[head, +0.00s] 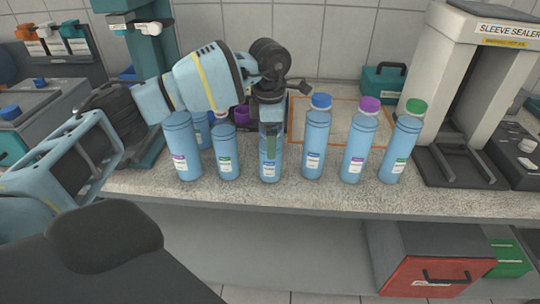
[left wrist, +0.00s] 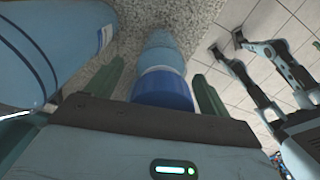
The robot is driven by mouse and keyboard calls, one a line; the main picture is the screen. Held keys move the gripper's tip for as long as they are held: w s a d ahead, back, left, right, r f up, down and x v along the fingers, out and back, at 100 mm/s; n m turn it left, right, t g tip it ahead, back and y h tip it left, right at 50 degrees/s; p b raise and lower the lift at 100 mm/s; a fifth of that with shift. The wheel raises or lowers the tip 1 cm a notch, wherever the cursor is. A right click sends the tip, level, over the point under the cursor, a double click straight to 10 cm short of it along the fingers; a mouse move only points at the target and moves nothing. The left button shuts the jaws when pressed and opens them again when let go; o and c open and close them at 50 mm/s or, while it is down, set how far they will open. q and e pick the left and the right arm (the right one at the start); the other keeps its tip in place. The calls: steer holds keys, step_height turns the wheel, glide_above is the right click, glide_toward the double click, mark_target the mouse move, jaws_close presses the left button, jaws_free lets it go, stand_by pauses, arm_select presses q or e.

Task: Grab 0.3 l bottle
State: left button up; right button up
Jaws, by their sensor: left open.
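Several light-blue bottles stand upright in a row along the counter's front. My left gripper (head: 270,142) points down over the middle bottle (head: 268,172), which has a blue-marked label; the gripper hides its top. In the left wrist view, the blue cap (left wrist: 163,90) of this bottle lies between the two green fingers of my open left gripper (left wrist: 159,72), with gaps on both sides. To the right stand a blue-capped bottle (head: 317,145), a purple-capped bottle (head: 358,148) and a green-capped bottle (head: 401,150). The volume text is too small to read. My right gripper is not in view.
Close left of the gripper are a shorter green-labelled bottle (head: 226,152) and a larger purple-labelled bottle (head: 181,148). A larger bottle (left wrist: 45,50) also shows at left in the wrist view. A sleeve sealer (head: 462,60) stands at right. The counter edge (head: 300,208) is close in front.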

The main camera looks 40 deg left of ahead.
arm_select(q)
steer(key=shift+c, duration=0.4)
steer(key=c, duration=1.6)
steer(key=shift+o, duration=0.2)
steer(key=shift+r, duration=0.1)
